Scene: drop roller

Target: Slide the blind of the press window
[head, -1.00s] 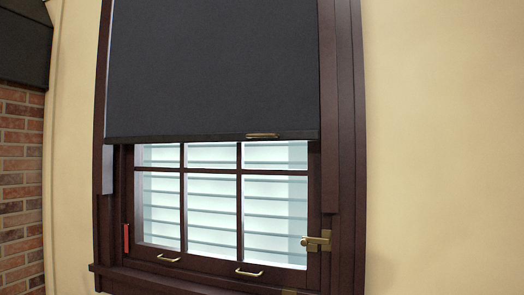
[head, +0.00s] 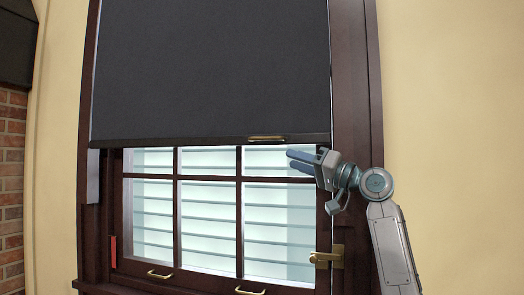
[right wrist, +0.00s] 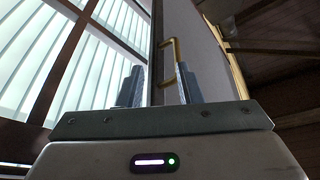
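The dark grey blind (head: 210,70) covers the upper part of the window. Its bottom bar (head: 190,140) hangs level across the top of the panes. A brass handle (head: 267,138) sits on the bar's right part. My right gripper (head: 290,160) is just below and right of this handle, fingers pointing left. In the right wrist view, my right gripper's two fingers (right wrist: 160,72) are apart with nothing held. The brass handle (right wrist: 170,62) shows beyond them, near the right finger; I cannot tell whether they touch. My left gripper is in no view.
The dark wooden frame (head: 356,90) surrounds the window. The sash has two lower brass pulls (head: 160,275), a brass latch (head: 327,257) at right and a red strip (head: 113,252) at left. Bare cream wall (head: 450,120) lies to the right, brick (head: 12,200) to the left.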

